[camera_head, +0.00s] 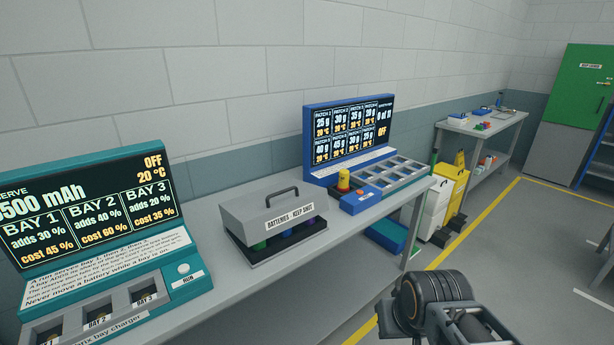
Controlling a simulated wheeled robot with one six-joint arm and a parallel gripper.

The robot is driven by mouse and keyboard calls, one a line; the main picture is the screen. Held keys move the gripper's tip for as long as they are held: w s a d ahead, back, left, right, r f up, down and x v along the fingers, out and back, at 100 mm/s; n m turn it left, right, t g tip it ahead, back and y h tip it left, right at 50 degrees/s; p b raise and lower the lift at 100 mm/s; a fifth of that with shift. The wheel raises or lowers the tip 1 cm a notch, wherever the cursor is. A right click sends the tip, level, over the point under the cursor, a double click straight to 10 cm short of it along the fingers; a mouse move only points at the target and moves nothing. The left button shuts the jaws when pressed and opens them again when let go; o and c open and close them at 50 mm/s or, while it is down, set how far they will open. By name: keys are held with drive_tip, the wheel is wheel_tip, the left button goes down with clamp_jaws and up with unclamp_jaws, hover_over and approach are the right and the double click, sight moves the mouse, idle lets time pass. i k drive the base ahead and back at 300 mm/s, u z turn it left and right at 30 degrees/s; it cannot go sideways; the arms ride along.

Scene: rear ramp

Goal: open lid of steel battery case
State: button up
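The steel battery case (275,252) sits on the grey bench in the head view, left of the blue panel. Its grey lid (262,212) has a dark handle on top and a front label reading "BATTERIES - KEEP SHUT". The lid lies over the top of the case. Below its front edge, the ends of green, blue and purple batteries (286,239) show above a dark base. Part of my arm, dark and rounded, shows at the bottom right, in front of the bench and apart from the case. My gripper's fingers do not show.
A teal bay charger (100,235) with a screen stands left of the case. A blue patch panel (350,130) with trays and a yellow-topped object (343,181) stands to the right. Bins and another table are farther right. Bare bench (225,300) lies before the case.

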sight(255, 217)
drive_tip(key=u, duration=0.2)
drive_tip(key=i, duration=0.8)
drive_tip(key=u, duration=0.55)
